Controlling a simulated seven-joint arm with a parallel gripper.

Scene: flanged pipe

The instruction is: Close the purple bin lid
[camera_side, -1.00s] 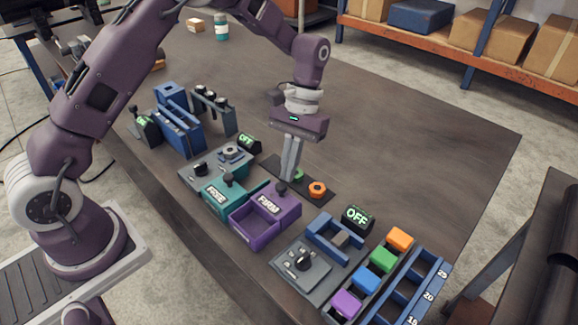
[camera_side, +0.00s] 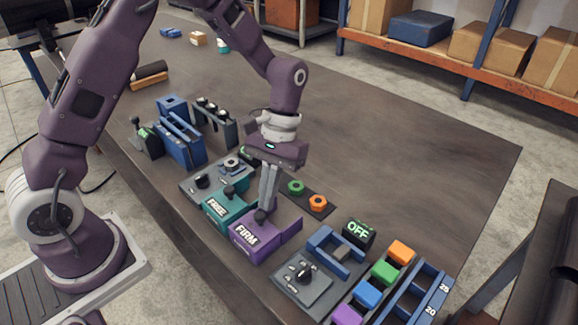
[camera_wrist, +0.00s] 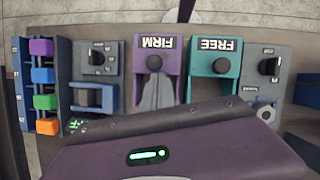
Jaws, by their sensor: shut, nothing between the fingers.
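The purple bin lid, labelled FIRM (camera_side: 247,235), sits over the front part of the purple bin (camera_side: 287,231), where the open compartment showed earlier. Purple bin parts show behind and to the right of it. A dark round knob (camera_side: 261,216) stands on the lid. My gripper (camera_side: 264,208) is shut and empty, its fingertips down at the knob's back side; I cannot tell whether they touch it. In the wrist view the purple lid (camera_wrist: 170,68) and my gripper (camera_wrist: 158,92) show, with the fingers just beside the knob (camera_wrist: 154,62).
A teal bin labelled FREE (camera_side: 215,204) stands close left of the purple bin. Green (camera_side: 296,187) and orange (camera_side: 317,203) nuts lie on a dark mat behind. An OFF display (camera_side: 358,233) and a block rack (camera_side: 390,285) are to the right.

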